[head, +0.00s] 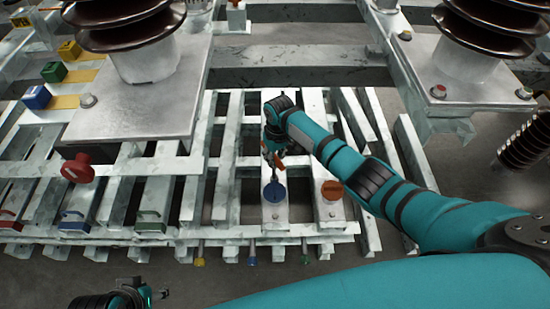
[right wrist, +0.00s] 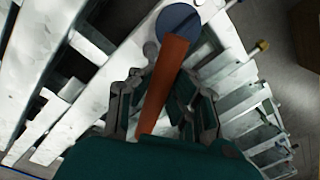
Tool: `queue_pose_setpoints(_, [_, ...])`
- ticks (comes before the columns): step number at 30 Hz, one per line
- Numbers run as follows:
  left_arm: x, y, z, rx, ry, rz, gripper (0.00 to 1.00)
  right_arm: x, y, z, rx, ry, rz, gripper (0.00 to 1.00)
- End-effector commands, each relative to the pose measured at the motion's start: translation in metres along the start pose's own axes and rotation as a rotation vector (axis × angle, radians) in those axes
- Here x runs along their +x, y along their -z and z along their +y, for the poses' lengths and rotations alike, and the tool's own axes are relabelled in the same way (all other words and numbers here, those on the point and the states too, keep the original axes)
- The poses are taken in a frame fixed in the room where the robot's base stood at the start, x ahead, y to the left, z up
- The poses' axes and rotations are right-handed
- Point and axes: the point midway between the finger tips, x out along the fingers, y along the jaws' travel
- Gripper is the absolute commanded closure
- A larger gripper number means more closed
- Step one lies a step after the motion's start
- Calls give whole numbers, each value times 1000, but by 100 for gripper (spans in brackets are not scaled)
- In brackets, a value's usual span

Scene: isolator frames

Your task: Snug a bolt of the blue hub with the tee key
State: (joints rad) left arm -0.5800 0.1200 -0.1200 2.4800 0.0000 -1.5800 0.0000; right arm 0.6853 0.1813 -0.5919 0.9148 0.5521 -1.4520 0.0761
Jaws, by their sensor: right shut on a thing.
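The blue hub (head: 274,192) is a round blue disc on a pale metal beam. It also shows at the top of the right wrist view (right wrist: 178,22). My right gripper (head: 274,150) is just behind the hub in the head view. It is shut on the orange tee key (right wrist: 165,85), whose long bar shows between the fingers. In the wrist view the bar's far end overlaps the disc's edge; I cannot tell whether they touch. The hub's bolts are too small to make out. My left gripper (head: 150,294) is partly in view at the bottom, away from the hub.
An orange hub (head: 332,190) sits on the beam to the right. A red knob (head: 78,168) is at the left. Yellow (head: 200,261), blue (head: 251,260) and green (head: 304,259) tipped rods stick out below the frame. Large brown insulators (head: 130,25) stand at the back.

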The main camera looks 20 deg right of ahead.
Motion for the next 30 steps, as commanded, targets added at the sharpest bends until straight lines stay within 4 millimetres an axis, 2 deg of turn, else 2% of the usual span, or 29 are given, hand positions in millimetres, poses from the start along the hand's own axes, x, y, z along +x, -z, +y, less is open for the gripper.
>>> queue_pose_setpoints(9, [5, -2, 0, 0, 0, 0, 67, 8, 0, 0, 0, 0, 2, 100])
queue_pose_setpoints(30, [-9, 3, 0, 0, 0, -1, 67, -4, 0, 0, -1, 0, 1, 100])
